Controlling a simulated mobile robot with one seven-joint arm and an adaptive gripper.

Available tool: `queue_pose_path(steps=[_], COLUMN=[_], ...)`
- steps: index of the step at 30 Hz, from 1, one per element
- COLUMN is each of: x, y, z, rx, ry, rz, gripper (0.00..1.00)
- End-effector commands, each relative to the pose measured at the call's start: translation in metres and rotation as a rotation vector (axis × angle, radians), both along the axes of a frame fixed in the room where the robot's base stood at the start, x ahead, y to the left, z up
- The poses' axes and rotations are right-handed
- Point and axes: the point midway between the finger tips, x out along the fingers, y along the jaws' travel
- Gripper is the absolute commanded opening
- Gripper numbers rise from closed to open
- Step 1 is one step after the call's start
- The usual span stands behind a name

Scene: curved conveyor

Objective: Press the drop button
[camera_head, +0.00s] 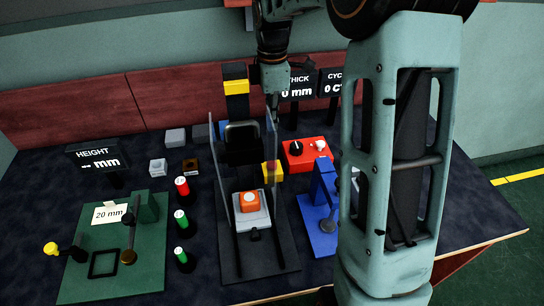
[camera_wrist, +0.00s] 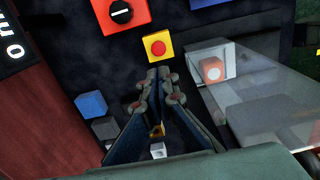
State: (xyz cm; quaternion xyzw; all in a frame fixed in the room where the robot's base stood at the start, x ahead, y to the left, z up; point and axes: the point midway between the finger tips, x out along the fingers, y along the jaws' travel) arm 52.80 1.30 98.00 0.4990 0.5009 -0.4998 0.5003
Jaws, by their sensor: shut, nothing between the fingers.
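My gripper (camera_head: 273,106) is shut and empty, pointing down above the press station at the table's middle. In the wrist view its fingertips (camera_wrist: 164,72) appear just below a yellow box with a red round button (camera_wrist: 159,47). They look apart from it, though the height gap is hard to judge. In the head view this yellow button box (camera_head: 273,176) is partly seen through a clear panel, beneath my gripper. No label reading "drop" is legible. Red and green capped cylinders (camera_head: 181,188) stand left of the press.
A press (camera_head: 285,258) with clear side panels holds an orange block (camera_head: 249,202). A red control box (camera_head: 307,153) with a black knob (camera_wrist: 121,10) stands near the yellow one. A blue gauge (camera_head: 322,195), a green station (camera_head: 140,275) and small cubes (camera_head: 158,167) are around.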

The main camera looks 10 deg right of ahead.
Motion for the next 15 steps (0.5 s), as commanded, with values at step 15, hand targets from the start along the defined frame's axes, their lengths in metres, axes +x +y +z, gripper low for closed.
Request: queue_pose_path(steps=[15], x=[-0.001], y=[0.0], z=[-0.06], rx=[-0.001], ry=[0.004], rz=[-0.001], gripper=[0.0])
